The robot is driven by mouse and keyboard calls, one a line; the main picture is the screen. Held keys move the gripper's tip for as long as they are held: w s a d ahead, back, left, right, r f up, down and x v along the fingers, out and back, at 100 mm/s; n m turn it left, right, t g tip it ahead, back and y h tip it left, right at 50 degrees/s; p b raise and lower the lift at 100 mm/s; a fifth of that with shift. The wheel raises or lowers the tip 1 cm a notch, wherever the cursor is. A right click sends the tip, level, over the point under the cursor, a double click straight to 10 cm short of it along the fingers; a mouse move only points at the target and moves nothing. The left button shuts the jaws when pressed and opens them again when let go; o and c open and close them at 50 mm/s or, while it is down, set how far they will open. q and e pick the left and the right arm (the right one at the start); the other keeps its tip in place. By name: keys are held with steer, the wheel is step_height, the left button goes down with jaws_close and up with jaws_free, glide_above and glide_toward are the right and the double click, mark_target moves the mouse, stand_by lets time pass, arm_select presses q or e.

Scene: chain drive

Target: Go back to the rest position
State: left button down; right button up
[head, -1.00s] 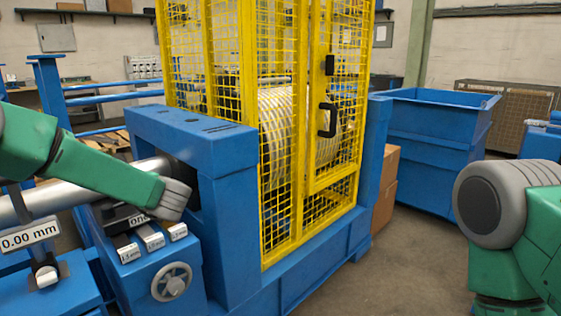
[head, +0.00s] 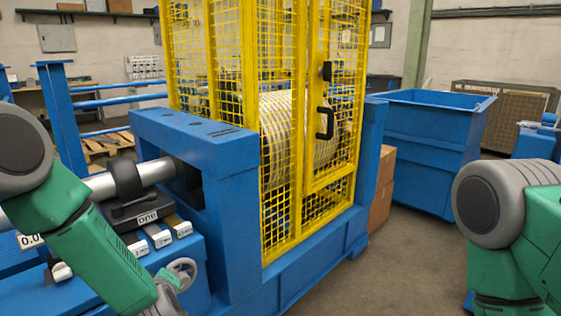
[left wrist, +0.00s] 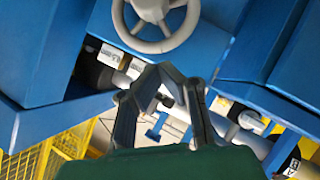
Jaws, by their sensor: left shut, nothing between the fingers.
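My left arm (head: 95,245) comes in from the left in the head view, its forearm sloping down to the bottom edge. The gripper itself is below that picture. In the left wrist view my left gripper (left wrist: 165,78) is shut and empty, and a grey handwheel (left wrist: 153,12) on a blue housing lies just beyond it.
The blue machine frame (head: 195,130) and yellow mesh guard (head: 250,120) fill the middle. A silver bar (head: 103,187) with a black labelled block (head: 135,208) lies beside my left arm. A blue bin (head: 425,150) stands behind right. Floor (head: 400,270) before my right arm is clear.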

arm_select(q)
steer(key=s+d+f+m+g+h+p, duration=0.1)
steer(key=s+d+f+m+g+h, duration=0.15)
steer(key=s+f+m, duration=0.6)
arm_select(e)
step_height(320, 180, up, 4)
steer(key=shift+p, duration=1.25)
steer(key=c, duration=0.4)
arm_select(q)
steer(key=s+a+f+m+g+h, duration=0.1)
steer(key=s+g, duration=0.3)
steer(key=s, duration=1.2)
steer(key=s+a+f+m+g+h, duration=0.1)
steer(key=s+m+g, duration=0.2)
steer(key=s, duration=1.3)
steer(key=shift+s+f+m+g, duration=0.25)
steer(key=shift+m+g, duration=0.1)
steer(key=shift+g, duration=0.5)
arm_select(e)
steer(key=shift+w+a, duration=0.1)
steer(key=shift+c, duration=0.6)
